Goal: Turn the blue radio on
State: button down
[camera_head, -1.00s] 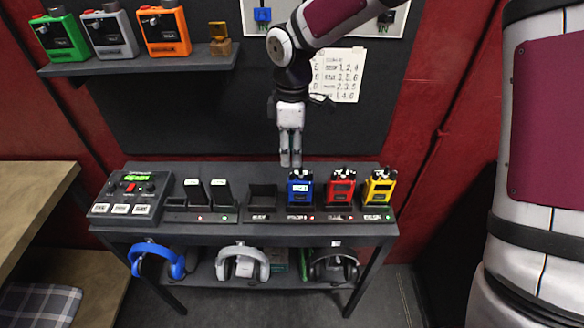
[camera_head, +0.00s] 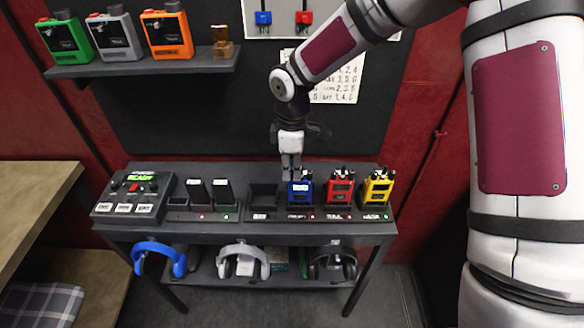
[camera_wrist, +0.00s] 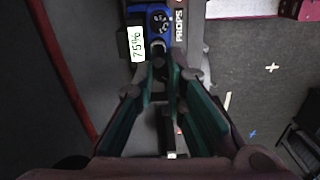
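The blue radio (camera_head: 300,190) stands upright in a dark charger dock on the table, left of the red radio (camera_head: 340,189) and the yellow radio (camera_head: 377,188). My gripper (camera_head: 291,177) points down just above and behind the blue radio's top left. In the wrist view, the blue radio (camera_wrist: 160,20) shows a top knob and a side display reading 75%. There my gripper's teal-padded fingertips (camera_wrist: 163,68) are close together beside the radio's top, with a narrow dark gap. I cannot tell whether they touch a knob.
An empty dock (camera_head: 263,197) is left of the blue radio. A control box (camera_head: 135,194) with a lit green display stands at far left. A shelf (camera_head: 150,68) holds green, grey and orange units. Headphones (camera_head: 243,262) hang below the table.

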jog(key=m, duration=0.5)
dwell(0.4)
jog(key=c, duration=1.6)
grip_release()
jog(key=shift+r, duration=0.1)
notch_tip(320, 180, up, 12)
jog(key=shift+b, duration=0.3)
jog(key=shift+w, duration=0.15)
